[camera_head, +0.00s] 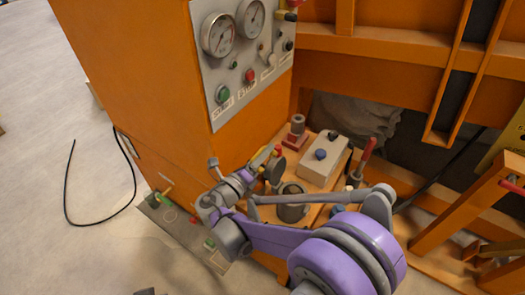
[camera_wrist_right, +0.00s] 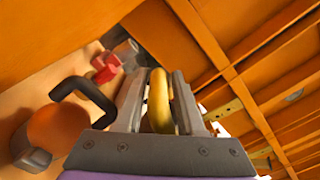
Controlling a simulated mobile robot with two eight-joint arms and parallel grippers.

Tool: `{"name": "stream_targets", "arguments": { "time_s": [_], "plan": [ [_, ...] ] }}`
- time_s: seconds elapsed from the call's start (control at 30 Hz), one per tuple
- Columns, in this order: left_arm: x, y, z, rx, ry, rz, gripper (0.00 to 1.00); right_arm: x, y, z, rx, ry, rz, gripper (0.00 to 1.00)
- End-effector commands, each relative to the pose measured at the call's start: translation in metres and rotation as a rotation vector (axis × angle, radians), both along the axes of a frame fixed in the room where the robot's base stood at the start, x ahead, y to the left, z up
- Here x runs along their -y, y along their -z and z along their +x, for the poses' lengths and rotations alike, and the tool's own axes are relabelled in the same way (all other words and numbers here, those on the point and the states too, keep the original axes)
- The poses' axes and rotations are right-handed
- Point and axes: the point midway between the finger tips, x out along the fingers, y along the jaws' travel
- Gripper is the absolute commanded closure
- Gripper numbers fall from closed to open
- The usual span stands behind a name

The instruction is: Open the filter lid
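My right gripper (camera_head: 262,160) reaches over the orange bench beside the machine's panel. In the right wrist view its two grey fingers (camera_wrist_right: 158,95) stand close on both sides of a curved yellow handle (camera_wrist_right: 159,108), and look shut on it. In the head view a bit of yellow and red (camera_head: 277,150) shows at the fingertips. A dark grey cylindrical cup (camera_head: 292,204) stands on the bench just below the gripper, with a dark round piece (camera_head: 275,171) above it. I cannot tell for certain which part is the filter lid.
A grey box with a blue knob (camera_head: 321,154), a red-based fitting (camera_head: 296,133) and a red-handled lever (camera_head: 364,158) stand close by on the bench. The panel with gauges (camera_head: 218,35) rises behind. A black cable (camera_head: 68,185) lies on the floor at left.

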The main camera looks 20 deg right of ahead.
Motion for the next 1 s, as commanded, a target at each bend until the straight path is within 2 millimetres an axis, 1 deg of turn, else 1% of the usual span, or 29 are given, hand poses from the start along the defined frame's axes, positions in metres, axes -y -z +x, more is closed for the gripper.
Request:
{"name": "stream_targets", "arguments": {
  "time_s": [0.03, 0.07, 0.33, 0.47, 0.57, 0.8, 0.9, 1.0],
  "plan": [
    [0.0, 0.0, 0.0, 0.0, 0.0, 0.0, 1.0, 0.0, 0.0, 0.0, 0.0, -0.001, -0.001, 0.51],
    [0.0, 0.0, 0.0, 0.0, 0.0, 0.0, 1.0, 0.0, -0.001, 0.001, 0.001, -0.001, -0.002, 0.48],
    [0.0, 0.0, 0.0, 0.0, 0.0, 0.0, 1.0, -0.001, -0.002, 0.001, 0.0, -0.003, -0.005, 0.48],
    [0.0, -0.001, 0.0, 0.001, 0.0, 0.0, 1.0, -0.008, -0.003, -0.003, 0.001, -0.005, -0.005, 0.48],
    [0.0, -0.003, 0.0, 0.001, 0.0, 0.0, 1.0, -0.02, -0.003, -0.013, 0.001, -0.008, -0.004, 0.48],
    [0.0, -0.008, -0.001, 0.003, 0.0, 0.0, 1.0, -0.058, -0.002, -0.046, 0.0, -0.007, -0.003, 0.48],
    [0.0, -0.009, -0.001, 0.003, 0.0, 0.0, 1.0, -0.07, -0.002, -0.056, 0.001, -0.005, -0.003, 0.48],
    [0.0, -0.01, -0.001, 0.004, 0.0, 0.0, 1.0, -0.078, -0.002, -0.064, 0.0, -0.004, -0.004, 0.48]
  ]
}}
